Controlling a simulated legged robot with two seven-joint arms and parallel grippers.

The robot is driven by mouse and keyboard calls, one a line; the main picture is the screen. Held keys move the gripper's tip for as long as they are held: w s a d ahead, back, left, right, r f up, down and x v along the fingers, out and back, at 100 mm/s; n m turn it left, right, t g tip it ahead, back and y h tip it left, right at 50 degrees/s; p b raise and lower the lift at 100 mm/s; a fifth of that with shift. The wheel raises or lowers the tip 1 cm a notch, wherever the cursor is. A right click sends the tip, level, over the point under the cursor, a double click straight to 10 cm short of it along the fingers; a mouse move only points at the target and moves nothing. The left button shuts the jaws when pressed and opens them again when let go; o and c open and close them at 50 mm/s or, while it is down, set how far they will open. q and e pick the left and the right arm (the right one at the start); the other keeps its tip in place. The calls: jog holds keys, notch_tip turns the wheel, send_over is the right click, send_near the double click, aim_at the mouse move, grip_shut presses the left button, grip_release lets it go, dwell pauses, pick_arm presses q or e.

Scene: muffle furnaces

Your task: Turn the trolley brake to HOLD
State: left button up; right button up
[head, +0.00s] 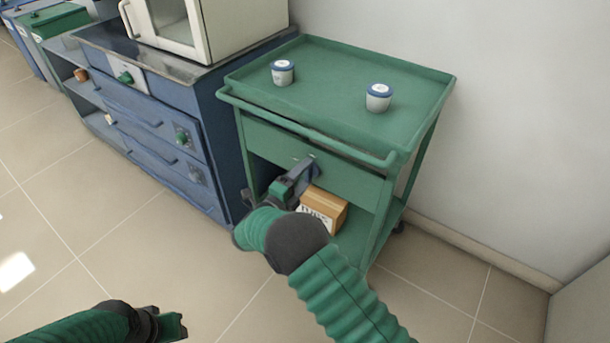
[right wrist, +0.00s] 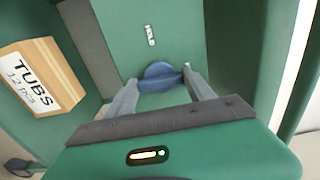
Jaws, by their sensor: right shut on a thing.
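The green trolley (head: 345,150) stands against the wall. In the right wrist view a blue knob (right wrist: 160,77), which looks like the trolley brake, sits on the trolley's green front panel (right wrist: 185,45). My right gripper (head: 308,176) reaches this panel and is shut on the knob, with one finger (right wrist: 160,88) on each side. The fingers partly hide the knob. A small pale mark (right wrist: 151,35) shows beyond it, too small to read. My left gripper (head: 172,325) is low at the left, away from the trolley; its jaws are unclear.
Two white tubs with blue lids (head: 283,72) (head: 379,97) stand on the trolley's top tray. A box marked TUBS (head: 327,205) lies on the lower shelf, also seen in the right wrist view (right wrist: 42,80). A blue cabinet (head: 165,120) with a furnace is left. The floor in front is clear.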

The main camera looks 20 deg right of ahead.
jog(key=shift+s+d, duration=0.1)
jog(key=shift+d, duration=0.1)
jog(key=c, duration=0.5)
jog(key=shift+a, duration=0.15)
jog(key=shift+n+p, duration=1.2)
jog(key=shift+n, duration=0.3)
jog(key=n+p, duration=0.3)
jog(key=n, duration=0.2)
jog(key=n+p, duration=0.2)
jog(key=n, duration=0.3)
jog(key=shift+f, duration=0.1)
jog(key=n+p, duration=0.1)
jog(key=n, duration=0.3)
jog(key=shift+n, duration=0.4)
jog(key=o, duration=1.4)
